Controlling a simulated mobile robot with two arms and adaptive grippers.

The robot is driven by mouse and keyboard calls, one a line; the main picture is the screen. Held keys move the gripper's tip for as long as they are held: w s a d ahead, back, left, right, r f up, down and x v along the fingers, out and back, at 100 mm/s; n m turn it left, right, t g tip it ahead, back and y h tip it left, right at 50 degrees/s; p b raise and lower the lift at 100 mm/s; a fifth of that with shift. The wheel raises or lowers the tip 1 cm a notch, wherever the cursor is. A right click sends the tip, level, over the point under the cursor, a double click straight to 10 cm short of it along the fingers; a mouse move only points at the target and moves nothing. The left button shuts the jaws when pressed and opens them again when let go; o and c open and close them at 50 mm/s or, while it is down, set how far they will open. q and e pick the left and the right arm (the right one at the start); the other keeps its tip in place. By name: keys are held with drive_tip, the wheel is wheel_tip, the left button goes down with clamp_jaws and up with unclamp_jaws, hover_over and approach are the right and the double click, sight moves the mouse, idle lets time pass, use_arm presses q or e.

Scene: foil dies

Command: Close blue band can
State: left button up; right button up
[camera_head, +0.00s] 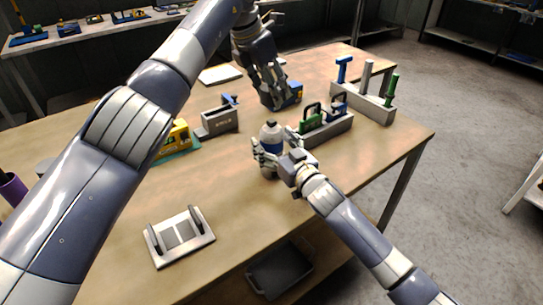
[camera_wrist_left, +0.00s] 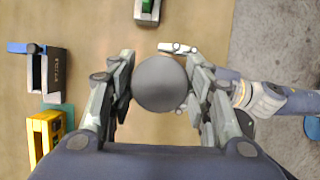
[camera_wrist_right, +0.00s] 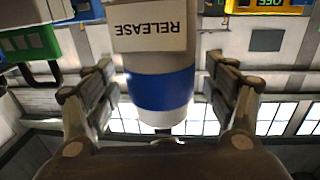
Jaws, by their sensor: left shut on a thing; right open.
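The blue band can (camera_head: 272,137) stands upright on the table in the head view, white with a blue band. In the right wrist view the can (camera_wrist_right: 160,92) appears upside down, between the fingers. My right gripper (camera_head: 274,150) is open around the can, with gaps beside it in the wrist view. My left gripper (camera_head: 274,98) is higher and farther back. In the left wrist view it is shut on a round grey lid (camera_wrist_left: 160,84). In the head view the fingers hide the lid.
A grey rack with green and blue clamps (camera_head: 325,128) stands close right of the can. A tool holder (camera_head: 363,100) is behind it. A grey bracket (camera_head: 219,119) and a yellow device (camera_head: 178,138) stand left. A plate with two handles (camera_head: 180,237) lies in front.

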sight(273, 119)
drive_tip(key=shift+w+a, duration=0.25)
drive_tip(key=shift+w, duration=0.15)
drive_tip(key=c, duration=1.6)
use_arm(q)
drive_tip(key=shift+f, duration=2.45)
use_arm(e)
drive_tip(key=shift+c, duration=0.2)
use_arm(q)
drive_tip(key=shift+f, duration=0.9)
drive_tip(key=shift+f, duration=0.6)
drive_tip(key=o, duration=0.8)
